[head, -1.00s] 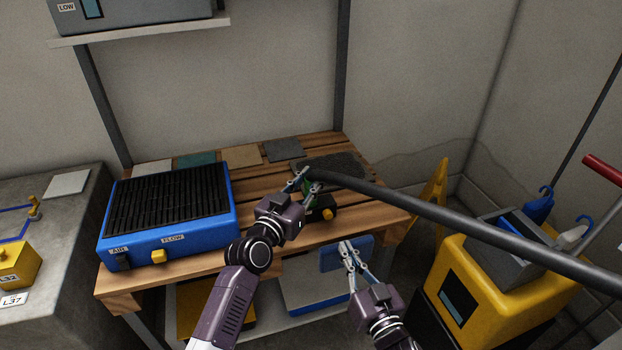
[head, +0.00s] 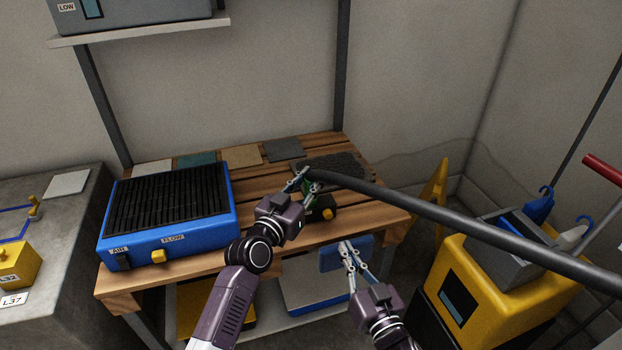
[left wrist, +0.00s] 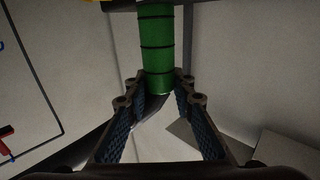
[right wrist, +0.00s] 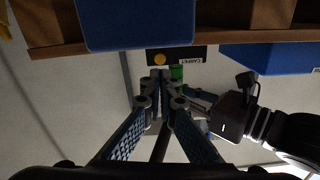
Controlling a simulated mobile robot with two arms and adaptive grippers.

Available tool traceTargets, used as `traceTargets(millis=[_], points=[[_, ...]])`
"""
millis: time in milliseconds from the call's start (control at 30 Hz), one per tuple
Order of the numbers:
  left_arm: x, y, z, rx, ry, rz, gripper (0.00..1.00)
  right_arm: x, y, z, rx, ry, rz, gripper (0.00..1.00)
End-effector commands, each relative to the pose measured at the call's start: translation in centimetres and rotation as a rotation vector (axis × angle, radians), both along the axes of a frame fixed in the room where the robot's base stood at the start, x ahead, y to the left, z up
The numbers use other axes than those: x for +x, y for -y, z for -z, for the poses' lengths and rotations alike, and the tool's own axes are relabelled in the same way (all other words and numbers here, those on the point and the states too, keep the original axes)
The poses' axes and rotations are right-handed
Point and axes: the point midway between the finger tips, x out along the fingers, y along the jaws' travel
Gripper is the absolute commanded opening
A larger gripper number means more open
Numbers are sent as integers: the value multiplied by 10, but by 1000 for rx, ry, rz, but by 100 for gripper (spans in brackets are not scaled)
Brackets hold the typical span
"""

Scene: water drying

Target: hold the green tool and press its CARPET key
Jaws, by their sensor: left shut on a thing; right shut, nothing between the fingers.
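The green tool has a ringed green handle (left wrist: 156,48) and a black head (head: 318,210) with a yellow key (head: 327,214). My left gripper (head: 305,184) is shut on the green handle, over the wooden table; its fingers flank the handle's end in the left wrist view (left wrist: 158,88). In the right wrist view, the black head shows an upside-down CARPET label (right wrist: 190,57) beside the yellow key (right wrist: 159,59). My right gripper (head: 346,244) is shut and empty, lower and nearer than the tool. Its tips (right wrist: 160,76) appear just below the yellow key in its wrist view, apart from it in the head view.
A dark hose (head: 440,212) runs from the tool to the right. A blue dryer box (head: 232,200) stands on the slatted table (head: 120,300). A yellow machine (head: 455,290) stands at right.

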Motion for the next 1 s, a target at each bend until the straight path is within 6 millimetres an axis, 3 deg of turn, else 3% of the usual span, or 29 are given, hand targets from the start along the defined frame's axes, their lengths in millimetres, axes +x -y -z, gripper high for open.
traceTargets(millis=[267, 500, 633, 800, 1000], points=[[0, 0, 0, 0, -1, 0, 0, 4, 0, -11, -34, 47, -17, 0], [0, 0, 0, 0, 0, 0, 0, 15, -19, -73, -295, 346, -176, 0], [0, 0, 0, 0, 0, 0, 0, 11, -38, -92, -507, 511, -327, 0], [0, 0, 0, 0, 0, 0, 0, 6, -50, -81, -812, 634, -542, 0], [0, 0, 0, 0, 0, 0, 0, 11, -31, -44, -1131, 635, -750, 0]])
